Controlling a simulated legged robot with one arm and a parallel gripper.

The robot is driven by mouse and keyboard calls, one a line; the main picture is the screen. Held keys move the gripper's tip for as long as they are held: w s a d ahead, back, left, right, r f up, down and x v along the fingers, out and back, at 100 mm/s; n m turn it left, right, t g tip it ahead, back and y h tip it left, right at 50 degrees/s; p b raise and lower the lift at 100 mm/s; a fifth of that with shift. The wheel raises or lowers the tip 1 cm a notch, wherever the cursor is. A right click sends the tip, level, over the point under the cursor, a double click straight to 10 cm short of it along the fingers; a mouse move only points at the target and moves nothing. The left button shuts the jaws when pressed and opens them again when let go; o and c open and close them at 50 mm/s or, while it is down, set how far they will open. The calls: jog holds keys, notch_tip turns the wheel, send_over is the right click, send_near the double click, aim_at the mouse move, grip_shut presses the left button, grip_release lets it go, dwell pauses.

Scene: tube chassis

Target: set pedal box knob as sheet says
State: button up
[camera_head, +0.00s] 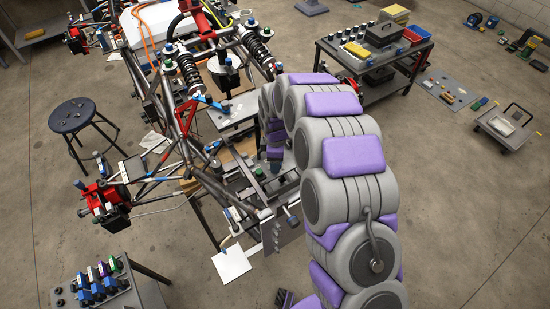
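The tube chassis (187,150) stands in the middle of the view. In its front part, low between the tubes, is a grey metal assembly that looks like the pedal box (283,185). A small dark green knob-like cap (260,173) shows at its left side; its setting is too small to read. A white sheet (232,263) hangs or lies at the front end of the chassis; no writing on it can be read. My grey and purple arm curves over from the right, and my gripper (274,153) points down just above the assembly. Its fingers are too small and partly hidden to judge.
A black stool (75,116) stands left. A small table (130,296) with blue, green and purple parts is at bottom left. A dark tool cart (345,62) stands behind my arm, and a low trolley (503,128) is at right.

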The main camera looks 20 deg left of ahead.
jog(key=shift+d, duration=0.1)
notch_tip(320, 180, up, 17)
dwell(0.6)
jog(key=shift+r, duration=0.1)
dwell(0.3)
jog(key=s+d+r+m+b, duration=0.2)
jog(key=s+d+m, duration=0.35)
jog(key=d, duration=0.45)
jog(key=s+d+r+m+b, duration=0.2)
jog(key=s+d+m, duration=0.4)
jog(key=d, duration=0.4)
jog(key=s+d+f+m+g+b, duration=0.1)
jog(key=s+d+m, duration=0.4)
jog(key=s, duration=0.6)
jog(key=s+d+f+m+b, duration=0.2)
jog(key=s+d, duration=0.4)
jog(key=s, duration=0.5)
jog(key=f+m, duration=0.1)
jog(key=m, duration=0.1)
jog(key=shift+s+f+m+g, duration=0.15)
jog(key=shift+f+m+g, duration=0.2)
jog(key=shift+g, duration=0.05)
jog(key=shift+d, duration=0.1)
